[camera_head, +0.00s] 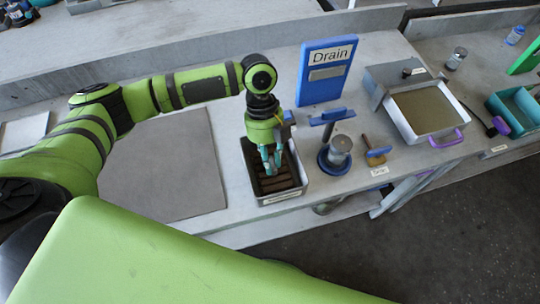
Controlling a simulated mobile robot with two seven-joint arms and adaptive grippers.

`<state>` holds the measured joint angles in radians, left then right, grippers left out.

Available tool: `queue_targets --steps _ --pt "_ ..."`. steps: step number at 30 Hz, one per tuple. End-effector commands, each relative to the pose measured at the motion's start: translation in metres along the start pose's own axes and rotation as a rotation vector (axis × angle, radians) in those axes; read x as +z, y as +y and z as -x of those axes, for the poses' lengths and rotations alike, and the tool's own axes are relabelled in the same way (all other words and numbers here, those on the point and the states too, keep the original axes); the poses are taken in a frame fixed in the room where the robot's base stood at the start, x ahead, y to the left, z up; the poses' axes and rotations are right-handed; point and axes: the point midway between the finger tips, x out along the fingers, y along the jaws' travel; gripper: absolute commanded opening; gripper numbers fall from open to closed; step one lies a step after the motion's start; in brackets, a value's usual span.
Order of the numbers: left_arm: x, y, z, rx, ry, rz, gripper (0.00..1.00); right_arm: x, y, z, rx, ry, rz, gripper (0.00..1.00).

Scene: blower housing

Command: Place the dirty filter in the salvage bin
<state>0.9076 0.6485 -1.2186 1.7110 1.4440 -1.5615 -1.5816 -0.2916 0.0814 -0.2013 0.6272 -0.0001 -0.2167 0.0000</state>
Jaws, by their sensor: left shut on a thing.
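My left gripper (271,162) points down over a small grey metal bin (302,186) with a label on its front edge. Its teal fingers are shut on a brown, ridged piece that looks like the dirty filter (275,184). The filter shows within the bin's rim, below the fingertips. I cannot tell whether it touches the bin's floor. The label is too small to read, so I cannot confirm that this is the salvage bin. My right gripper is not in view.
A blue "Drain" board (325,87), a blue stand with a metal cylinder (340,150) and a wooden-handled tool (375,152) stand right of the bin. Further right is an open housing with a tan panel (424,108). A flat grey mat (165,165) lies clear on the left.

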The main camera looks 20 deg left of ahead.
Motion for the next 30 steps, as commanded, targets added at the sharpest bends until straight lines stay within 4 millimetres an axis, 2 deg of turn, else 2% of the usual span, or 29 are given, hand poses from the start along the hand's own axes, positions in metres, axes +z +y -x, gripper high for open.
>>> queue_targets --steps 6,7,8,9,22,26,30 --pt "0.001 0.0 -0.002 0.0 0.0 0.0 0.0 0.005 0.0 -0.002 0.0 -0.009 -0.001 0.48" --pt "0.001 0.0 -0.002 0.0 0.0 0.0 0.25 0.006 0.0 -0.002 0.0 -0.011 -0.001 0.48" --pt "0.001 0.0 -0.002 0.0 0.0 0.0 0.37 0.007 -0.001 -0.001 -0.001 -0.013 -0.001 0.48" --pt "0.001 0.0 -0.002 0.0 0.0 0.0 0.45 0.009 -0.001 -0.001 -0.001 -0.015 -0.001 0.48" --pt "0.001 0.0 0.004 -0.001 -0.002 0.0 0.45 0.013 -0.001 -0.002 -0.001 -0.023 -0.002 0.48" --pt "0.002 -0.001 0.021 -0.003 -0.005 0.001 0.45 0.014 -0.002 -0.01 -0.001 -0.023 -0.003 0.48" --pt "0.002 -0.001 0.052 -0.005 -0.005 -0.001 0.45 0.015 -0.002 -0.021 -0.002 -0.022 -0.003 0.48"
